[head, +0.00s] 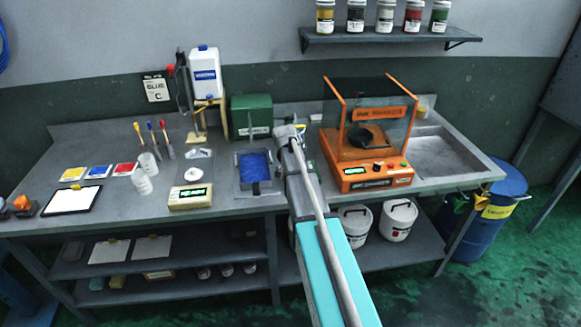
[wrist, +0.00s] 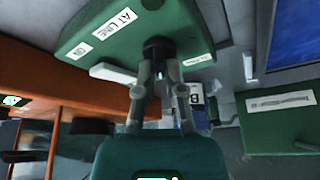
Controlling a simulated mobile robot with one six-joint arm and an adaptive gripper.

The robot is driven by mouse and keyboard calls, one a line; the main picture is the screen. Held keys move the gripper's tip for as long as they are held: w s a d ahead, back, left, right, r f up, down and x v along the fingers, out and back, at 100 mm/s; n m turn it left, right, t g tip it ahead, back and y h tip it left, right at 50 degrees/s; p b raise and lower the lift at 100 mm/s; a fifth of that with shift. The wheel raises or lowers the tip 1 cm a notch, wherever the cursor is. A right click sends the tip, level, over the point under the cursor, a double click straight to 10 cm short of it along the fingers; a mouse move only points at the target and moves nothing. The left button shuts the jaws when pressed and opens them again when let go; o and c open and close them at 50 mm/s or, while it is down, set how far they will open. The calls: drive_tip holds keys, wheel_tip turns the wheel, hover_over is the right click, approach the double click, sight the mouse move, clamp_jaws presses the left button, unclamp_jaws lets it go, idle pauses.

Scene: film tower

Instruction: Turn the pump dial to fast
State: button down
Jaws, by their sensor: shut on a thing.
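In the wrist view a green box (wrist: 135,25) with white labels fills the top. One label seems to read "AT LINE"; the others are too small or tilted to read surely. A dark round knob (wrist: 157,47) sits on the face nearest me, and I take it for the pump dial. My gripper (wrist: 158,75) is shut on this knob, with one finger on each side. A pale bar (wrist: 112,73) sticks out to the left beside the fingers. Which setting the knob points to cannot be told. In the head view my arm hides the knob and my fingertips.
An orange machine with a clear hood (head: 365,135) stands right of my arm, near the sink (head: 440,155). A blue-filled tray (head: 255,168) and a green box (head: 250,115) stand left of it. A bottle shelf (head: 390,38) hangs above.

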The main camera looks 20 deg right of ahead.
drive_tip(key=shift+w+a, duration=0.1)
drive_tip(key=shift+a, duration=0.1)
drive_tip(key=c, duration=0.7)
unclamp_jaws()
drive_tip(key=shift+c, duration=0.2)
drive_tip(key=shift+r, duration=0.1)
